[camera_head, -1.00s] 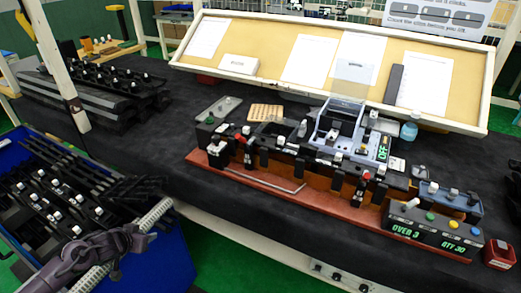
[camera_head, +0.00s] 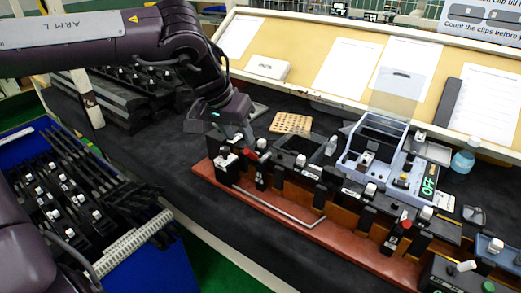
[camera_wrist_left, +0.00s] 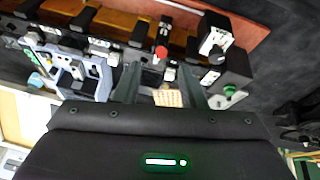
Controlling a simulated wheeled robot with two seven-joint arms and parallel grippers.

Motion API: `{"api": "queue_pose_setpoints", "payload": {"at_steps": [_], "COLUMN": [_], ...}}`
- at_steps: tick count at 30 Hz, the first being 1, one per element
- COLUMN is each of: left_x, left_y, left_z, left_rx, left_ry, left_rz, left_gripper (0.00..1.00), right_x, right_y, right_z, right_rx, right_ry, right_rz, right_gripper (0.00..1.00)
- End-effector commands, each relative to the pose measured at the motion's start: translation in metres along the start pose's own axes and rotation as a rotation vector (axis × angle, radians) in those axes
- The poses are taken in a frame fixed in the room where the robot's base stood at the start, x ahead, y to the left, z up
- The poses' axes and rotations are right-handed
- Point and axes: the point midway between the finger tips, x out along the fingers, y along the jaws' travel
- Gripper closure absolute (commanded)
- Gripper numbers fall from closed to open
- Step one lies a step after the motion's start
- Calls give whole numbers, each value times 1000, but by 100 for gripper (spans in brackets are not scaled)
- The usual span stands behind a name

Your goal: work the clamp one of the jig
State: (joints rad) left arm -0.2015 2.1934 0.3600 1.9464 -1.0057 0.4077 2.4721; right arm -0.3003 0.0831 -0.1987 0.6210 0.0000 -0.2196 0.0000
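The jig (camera_head: 280,207) is a long reddish-brown base with black blocks and clamps, on a dark bench in the head view. A red-tipped clamp lever (camera_head: 250,155) stands near its left end; a second red-tipped clamp (camera_head: 405,224) is farther right. The task's clamp one carries no label I can read. My left gripper (camera_head: 243,136) points down just above and behind the left clamp. In the left wrist view its two fingers (camera_wrist_left: 161,78) are spread, and a red knob (camera_wrist_left: 162,52) shows between and beyond their tips, with no visible grip. My right gripper is not seen.
A grey-blue fixture (camera_head: 370,150) with a clear raised lid stands behind the jig, beside a green display. A perforated tan block (camera_head: 291,122) lies behind the left clamps. A blue bin (camera_head: 165,258) of black trim parts is at lower left. A bottle (camera_head: 463,161) stands at right.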

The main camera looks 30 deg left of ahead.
Motion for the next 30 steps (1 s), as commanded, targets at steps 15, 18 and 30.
{"api": "queue_pose_setpoints", "payload": {"at_steps": [15, 18, 30], "left_x": [68, 74, 76], "left_y": [0, 0, 0], "left_z": [0, 0, -1], "left_rx": [-2, -1, -1], "left_ry": [-3, -2, 1], "left_rz": [-2, -1, 0], "left_gripper": [63, 63, 78], "right_x": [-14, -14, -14], "right_y": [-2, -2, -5], "right_z": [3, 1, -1], "right_rx": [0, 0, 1], "right_ry": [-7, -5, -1], "right_rz": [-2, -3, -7], "right_gripper": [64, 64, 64]}}
